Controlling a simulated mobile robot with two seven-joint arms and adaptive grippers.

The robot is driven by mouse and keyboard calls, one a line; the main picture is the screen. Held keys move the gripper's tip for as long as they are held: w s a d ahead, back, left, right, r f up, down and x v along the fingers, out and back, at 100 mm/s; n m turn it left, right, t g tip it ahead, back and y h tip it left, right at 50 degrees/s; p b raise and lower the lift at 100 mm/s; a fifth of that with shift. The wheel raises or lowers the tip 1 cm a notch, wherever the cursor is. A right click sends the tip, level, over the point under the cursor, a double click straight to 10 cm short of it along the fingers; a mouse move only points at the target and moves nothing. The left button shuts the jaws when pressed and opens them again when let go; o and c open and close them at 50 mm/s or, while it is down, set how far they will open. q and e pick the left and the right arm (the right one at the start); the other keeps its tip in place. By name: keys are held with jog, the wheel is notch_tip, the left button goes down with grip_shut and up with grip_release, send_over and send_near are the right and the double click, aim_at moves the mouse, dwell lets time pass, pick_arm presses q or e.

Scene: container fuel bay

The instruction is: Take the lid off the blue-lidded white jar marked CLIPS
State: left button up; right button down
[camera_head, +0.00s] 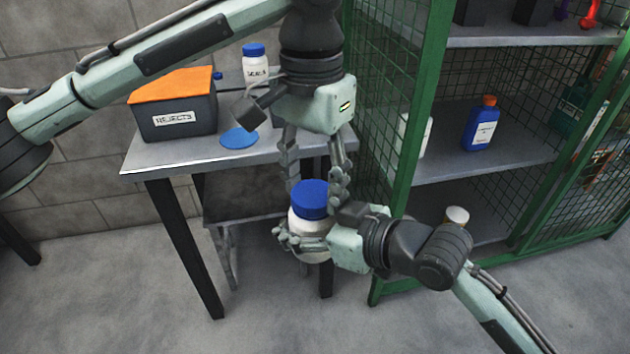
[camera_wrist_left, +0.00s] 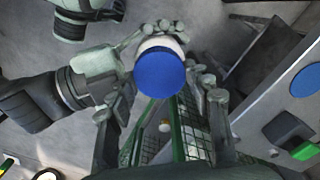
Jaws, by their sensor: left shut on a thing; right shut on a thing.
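The white jar (camera_head: 305,225) with a blue lid (camera_head: 311,198) is held upright in the air in front of the bench. No CLIPS marking shows; its side is largely covered. My right gripper (camera_head: 300,245) is shut around the jar's white body from the right. My left gripper (camera_head: 315,186) comes down from above, shut on the blue lid with a finger at either side. In the left wrist view the lid (camera_wrist_left: 160,73) is seen from above between the fingers, with the white jar (camera_wrist_left: 163,42) showing past its edge. The lid sits on the jar.
The grey bench (camera_head: 190,157) holds a REJECTS box (camera_head: 175,118) with an orange lid, a flat blue disc (camera_head: 239,138) and another blue-lidded white jar (camera_head: 255,72). A green mesh cabinet (camera_head: 405,110) at right holds a blue bottle (camera_head: 482,128). Floor at front left is clear.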

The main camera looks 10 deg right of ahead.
pick_arm(q)
jog(key=n, duration=0.5)
jog(key=shift+w, duration=0.1)
jog(key=n, duration=0.7)
jog(key=shift+a+n, duration=0.1)
jog(key=shift+n, duration=0.3)
jog(key=n, duration=0.4)
jog(key=shift+s, duration=0.25)
jog(key=shift+r, duration=0.15)
jog(key=shift+r, duration=1)
